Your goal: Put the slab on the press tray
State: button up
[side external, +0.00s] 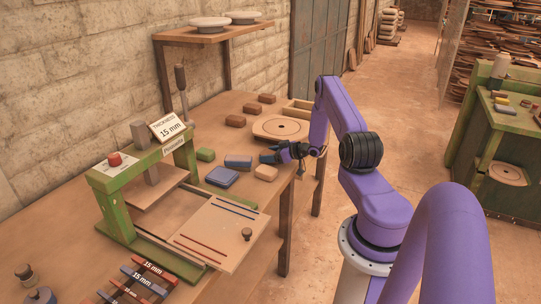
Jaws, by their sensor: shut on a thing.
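My gripper (280,154) is above the workbench, to the right of the press. It is shut on a small dark blue slab (268,157), which shows at its fingertips and is partly hidden by them. The press tray (200,247) is a flat light board with red and blue lines and a small dark knob. It sticks out at the front right of the green press (118,187). My gripper and the held slab are beyond the tray, apart from it.
On the bench near my gripper are a blue block (238,162), a flat blue slab (222,177), a green block (206,155), a pale block (266,173) and a round wooden disc (281,129). Several brown blocks lie behind. Marked strips (155,272) lie in front of the press.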

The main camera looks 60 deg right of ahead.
jog(key=shift+f, duration=0.15)
jog(key=o, duration=1.2)
jog(key=shift+o, duration=0.2)
